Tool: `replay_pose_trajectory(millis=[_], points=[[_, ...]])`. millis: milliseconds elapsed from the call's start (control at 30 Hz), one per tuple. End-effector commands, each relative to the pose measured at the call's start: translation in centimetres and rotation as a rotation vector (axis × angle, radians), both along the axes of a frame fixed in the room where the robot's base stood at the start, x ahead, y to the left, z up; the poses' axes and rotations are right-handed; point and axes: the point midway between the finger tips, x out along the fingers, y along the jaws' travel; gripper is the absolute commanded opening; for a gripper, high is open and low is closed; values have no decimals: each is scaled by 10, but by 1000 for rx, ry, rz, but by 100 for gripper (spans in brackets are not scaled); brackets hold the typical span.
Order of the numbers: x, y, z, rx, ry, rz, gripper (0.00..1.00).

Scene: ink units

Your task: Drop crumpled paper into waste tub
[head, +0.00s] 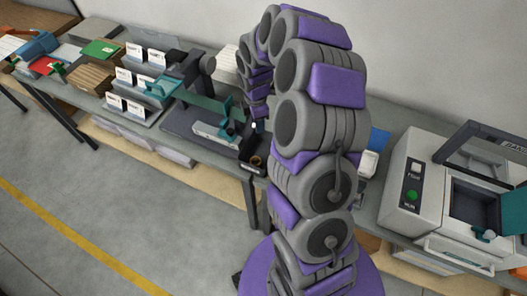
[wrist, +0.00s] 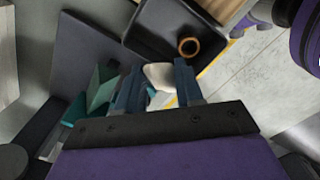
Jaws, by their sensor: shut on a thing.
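In the wrist view my gripper (wrist: 159,72) is shut on a whitish crumpled paper (wrist: 160,76), held between its two blue fingers. A dark open tub (wrist: 155,32) lies just beyond the fingertips, with a brown ring (wrist: 188,46) inside it. The paper overlaps the tub's near edge in this view; I cannot tell its height above it. In the head view the tub (head: 251,170) stands at the bench's front edge, and my arm's curve hides much of the gripper above it.
A dark mat with a teal-and-grey device (head: 213,133) lies left of the tub. White-labelled racks (head: 137,80) stand further left on the bench. A grey machine with a green button (head: 410,196) stands at right. The floor in front is clear, with a yellow line.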

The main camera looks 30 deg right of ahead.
Motion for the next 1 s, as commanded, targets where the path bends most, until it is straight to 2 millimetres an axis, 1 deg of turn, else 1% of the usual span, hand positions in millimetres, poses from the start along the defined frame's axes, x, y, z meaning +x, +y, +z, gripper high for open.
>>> replay_pose_trajectory(millis=[33,100,200,300,400,533,667,900,1000], points=[[-5,-3,-6,3,4,94,8],[-9,-7,-13,7,3,227,8],[-15,-14,-22,13,0,384,8],[-19,-21,-29,21,-6,498,8],[-21,-27,-33,27,-9,565,8],[-22,-31,-38,33,-11,596,8],[-23,-29,-45,31,-9,597,8],[-23,-21,-69,25,-5,597,8],[-23,-21,-80,24,-7,597,8]])
